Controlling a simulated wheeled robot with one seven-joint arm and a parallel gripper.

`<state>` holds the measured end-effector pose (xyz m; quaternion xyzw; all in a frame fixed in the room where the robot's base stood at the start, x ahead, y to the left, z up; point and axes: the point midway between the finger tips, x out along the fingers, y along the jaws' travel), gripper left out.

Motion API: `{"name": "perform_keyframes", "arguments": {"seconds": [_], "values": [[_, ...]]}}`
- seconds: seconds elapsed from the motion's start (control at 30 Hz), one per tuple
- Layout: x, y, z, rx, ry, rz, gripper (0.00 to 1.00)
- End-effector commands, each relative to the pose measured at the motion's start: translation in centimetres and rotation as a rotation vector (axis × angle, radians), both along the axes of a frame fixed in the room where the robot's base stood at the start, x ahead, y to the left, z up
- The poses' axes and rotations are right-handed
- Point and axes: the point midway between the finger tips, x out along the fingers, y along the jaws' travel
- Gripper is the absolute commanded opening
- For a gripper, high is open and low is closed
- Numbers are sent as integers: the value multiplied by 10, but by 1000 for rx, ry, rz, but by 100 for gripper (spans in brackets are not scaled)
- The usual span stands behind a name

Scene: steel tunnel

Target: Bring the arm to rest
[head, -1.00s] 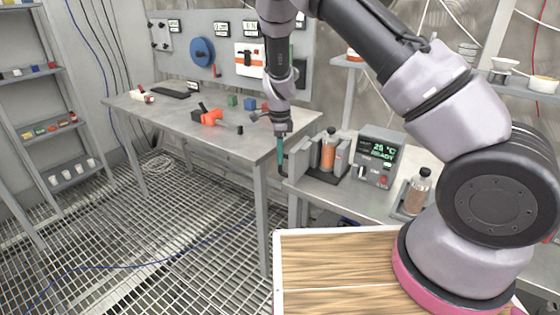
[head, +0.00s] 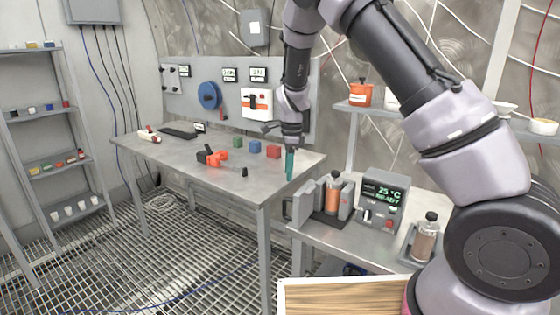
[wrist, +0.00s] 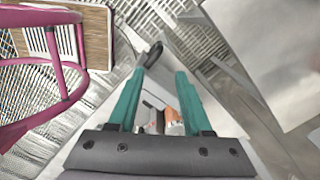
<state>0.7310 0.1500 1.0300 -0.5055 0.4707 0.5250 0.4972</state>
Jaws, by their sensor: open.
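My gripper (head: 290,165) hangs pointing down from my raised arm in the head view, over the right front corner of the steel table (head: 222,167). In the wrist view its two teal fingers (wrist: 164,100) stand apart, with nothing held between them. Beyond and below them the wrist view shows part of an orange-and-grey item (wrist: 173,121), partly hidden by the gripper's body. In the head view, an orange bottle (head: 333,193) stands in a grey holder to the lower right of the gripper.
A side bench holds a display unit (head: 381,201) reading 25 °C READY and a second bottle (head: 425,238). A shelf rack (head: 52,140) stands left.

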Motion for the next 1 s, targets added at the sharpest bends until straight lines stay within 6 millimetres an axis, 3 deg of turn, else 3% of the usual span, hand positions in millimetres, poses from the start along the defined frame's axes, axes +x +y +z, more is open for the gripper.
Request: {"name": "perform_keyframes", "arguments": {"seconds": [0.03, 0.27, 0.5, 0.8, 1.0], "values": [[-1, -11, 22, 36, -13, 20, 50], [-29, -62, 121, 169, -110, 220, 50], [-81, -117, 208, 214, -285, 463, 50], [-172, -173, 279, 86, -528, 785, 50], [-229, -196, 296, -93, -634, 974, 50]]}}
